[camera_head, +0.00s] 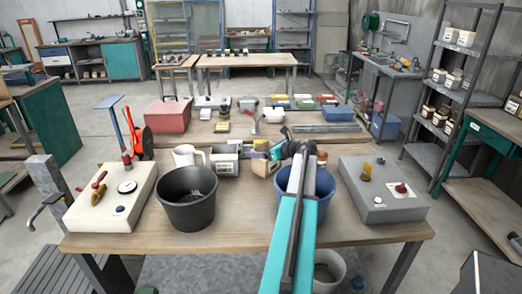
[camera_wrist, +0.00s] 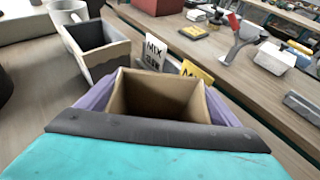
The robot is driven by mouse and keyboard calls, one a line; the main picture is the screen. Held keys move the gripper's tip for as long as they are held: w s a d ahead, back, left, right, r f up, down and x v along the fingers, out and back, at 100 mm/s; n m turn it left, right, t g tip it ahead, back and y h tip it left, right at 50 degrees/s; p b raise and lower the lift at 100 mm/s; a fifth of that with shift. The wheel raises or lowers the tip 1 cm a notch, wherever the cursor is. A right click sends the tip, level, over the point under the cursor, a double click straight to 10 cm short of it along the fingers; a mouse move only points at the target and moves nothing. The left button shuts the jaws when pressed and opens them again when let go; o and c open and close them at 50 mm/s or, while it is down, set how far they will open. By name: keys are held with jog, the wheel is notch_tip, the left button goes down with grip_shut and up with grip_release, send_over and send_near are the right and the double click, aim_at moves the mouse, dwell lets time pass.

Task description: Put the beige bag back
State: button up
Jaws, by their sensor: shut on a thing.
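The beige bag (camera_wrist: 160,98) is open-topped and box-shaped, and it looks empty inside in the wrist view. My gripper is shut on it, with purple fingers along both sides of the bag. In the head view the beige bag (camera_head: 261,166) is at the back of the front table, left of my teal arm. My gripper (camera_head: 274,154) is partly hidden there by my wrist. I cannot tell if the bag's base touches the table. A grey bag (camera_head: 225,160) stands just left of it, also in the wrist view (camera_wrist: 95,47).
A black bucket (camera_head: 187,200) and white jug (camera_head: 187,156) stand on the left. A blue bucket (camera_head: 322,207) is partly behind my arm. Small label cards (camera_wrist: 196,72) stand behind the bag.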

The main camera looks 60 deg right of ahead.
jog(key=shift+f, duration=0.1)
jog(key=o, duration=1.3)
jog(key=shift+o, duration=0.2)
jog(key=b+v, duration=0.2)
jog(key=v, duration=1)
jog(key=shift+b, duration=0.35)
